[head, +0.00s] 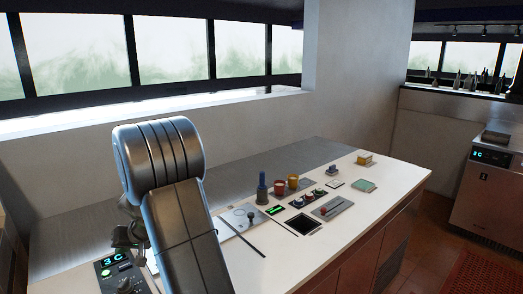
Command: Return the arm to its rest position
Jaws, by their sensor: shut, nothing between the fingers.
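My arm stands in the left foreground of the head view, with a large grey ribbed joint at its top and a link running down to the bottom edge. It hides part of the counter behind it. I cannot make out my gripper in this view. A small dark shape beside the arm on the left is too unclear to name.
A panel (119,274) with a green display is at lower left. A steel cabinet (485,190) stands right.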

